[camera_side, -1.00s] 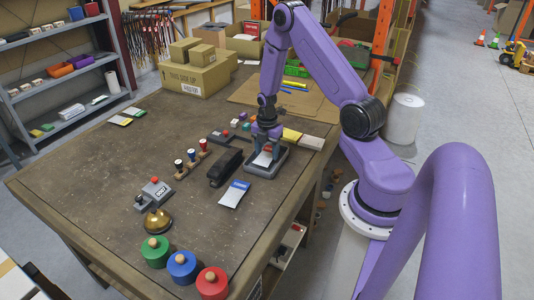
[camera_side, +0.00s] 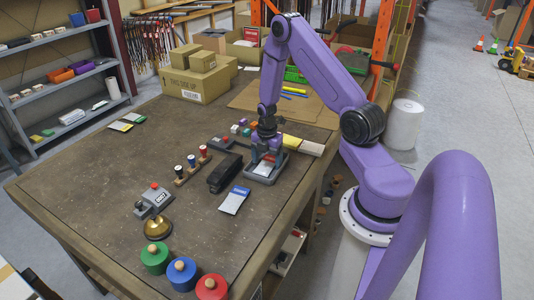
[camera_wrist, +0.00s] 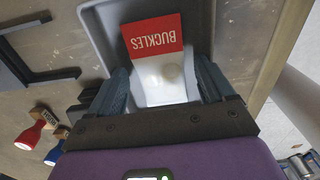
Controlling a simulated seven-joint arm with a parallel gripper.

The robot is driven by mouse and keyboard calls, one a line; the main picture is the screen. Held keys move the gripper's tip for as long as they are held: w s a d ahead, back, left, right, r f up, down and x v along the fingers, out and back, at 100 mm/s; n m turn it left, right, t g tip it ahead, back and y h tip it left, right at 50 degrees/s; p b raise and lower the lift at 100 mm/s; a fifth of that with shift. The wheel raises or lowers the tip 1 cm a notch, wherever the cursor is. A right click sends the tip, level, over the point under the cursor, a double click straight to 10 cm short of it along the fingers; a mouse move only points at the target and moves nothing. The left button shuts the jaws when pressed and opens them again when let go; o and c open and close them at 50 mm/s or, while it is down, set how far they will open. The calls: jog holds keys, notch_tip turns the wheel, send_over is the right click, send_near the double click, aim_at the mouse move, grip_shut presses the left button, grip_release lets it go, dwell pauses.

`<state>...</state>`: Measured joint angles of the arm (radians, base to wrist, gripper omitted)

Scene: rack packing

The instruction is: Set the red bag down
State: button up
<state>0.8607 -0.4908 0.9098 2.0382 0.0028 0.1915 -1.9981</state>
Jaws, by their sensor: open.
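The red bag (camera_wrist: 158,40), a white packet with a red top band reading "BUCKLES", lies flat in a grey tray (camera_wrist: 97,35). In the side view the tray (camera_side: 249,176) sits near the table's right edge, with the bag (camera_side: 263,168) partly hidden by my gripper. My gripper (camera_wrist: 164,82) is open, its fingers spread to either side of the bag's lower end. A gap shows between each finger and the bag. In the side view my gripper (camera_side: 266,152) is right over the tray. The bag's near end is hidden in the wrist view.
Handled stamps (camera_side: 191,164) stand farther left. The table's left middle is clear.

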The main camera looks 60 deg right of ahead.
aim_at(267, 163)
notch_tip(267, 163, up, 12)
jog(key=a+r+m, duration=0.1)
jog(key=a+r, duration=0.4)
jog(key=a, duration=0.7)
jog(key=s+a+r+m, duration=0.2)
jog(key=s+a+r, duration=0.3)
jog(key=a, duration=0.4)
jog(key=s+a+r+m, duration=0.1)
jog(key=s+a, duration=0.2)
jog(key=s, duration=0.6)
jog(key=s+a+r+m, duration=0.2)
jog(key=s+a, duration=0.1)
jog(key=s, duration=0.5)
jog(key=shift+s, duration=0.35)
jog(key=shift+a, duration=0.1)
